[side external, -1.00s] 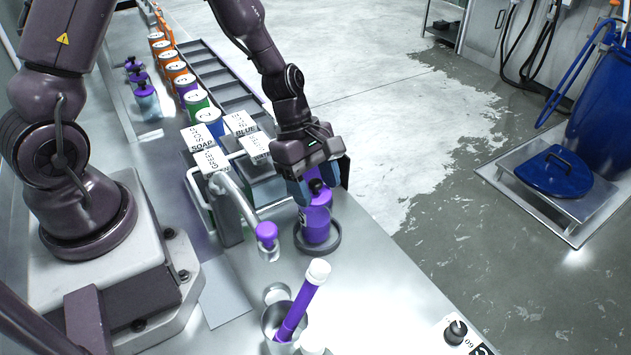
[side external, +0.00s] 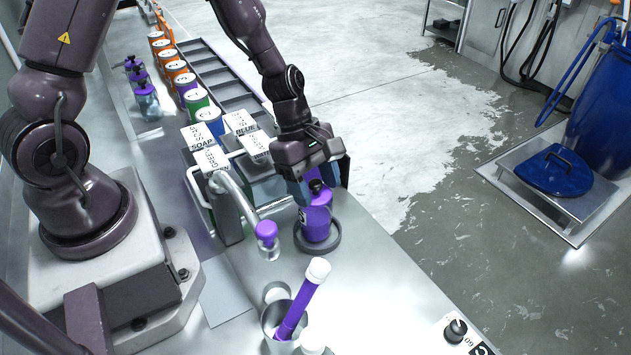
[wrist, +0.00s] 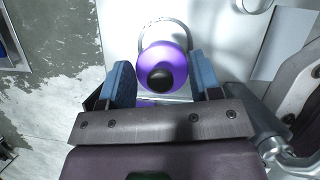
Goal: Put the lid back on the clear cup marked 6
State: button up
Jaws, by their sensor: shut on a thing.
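My gripper (side external: 318,178) is at the back edge of a dark ring stand near the bench's front side. Its blue fingers are shut on a purple lid with a black knob (side external: 319,190). In the wrist view the lid (wrist: 163,58) shows between the fingers (wrist: 162,82). A cup with purple contents (side external: 317,225) stands upright in the dark ring (side external: 334,243), just below and in front of the lid. A pale label shows at its left edge; I cannot read its number. The lid appears slightly apart from the cup, raised towards the back.
A curved metal spout (side external: 235,192) with a purple end (side external: 266,232) is left of the cup. A metal beaker (side external: 270,322) holding a purple tube (side external: 296,308) stands in front. Labelled boxes (side external: 204,138) and numbered cups (side external: 208,116) are behind.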

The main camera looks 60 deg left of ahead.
jog(key=o, duration=1.2)
jog(key=shift+r, duration=3.5)
grip_shut()
jog(key=shift+f, duration=0.2)
